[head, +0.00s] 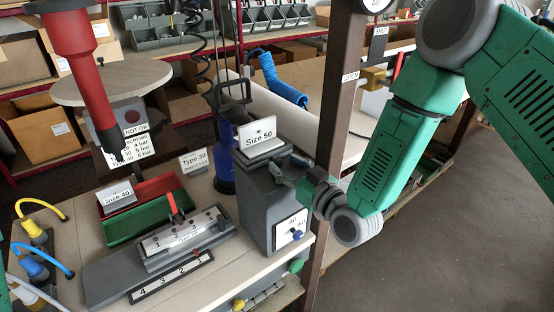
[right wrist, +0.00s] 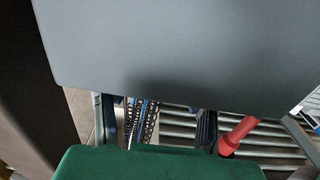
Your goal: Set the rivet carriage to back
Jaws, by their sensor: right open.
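A grey slide unit (head: 185,240) with holes numbered 1, 2 and 3 and a red lever (head: 175,205) sits on a dark base plate (head: 110,277) on the bench. It looks like the rivet carriage. A strip numbered 4 to 1 (head: 172,277) lies along the plate's front. My right gripper (head: 284,174) is open, close beside the grey Size 50 box (head: 265,205), to the right of the carriage and apart from it. Its fingers are small and partly hard to make out. In the right wrist view a grey surface (right wrist: 190,50) fills the upper part. My left gripper is not in view.
A red tool (head: 90,80) hangs above the bench at left. Red and green trays (head: 140,222) lie behind the carriage. A brown post (head: 335,110) stands close behind my right gripper. Yellow and blue hoses (head: 40,245) are at the left edge.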

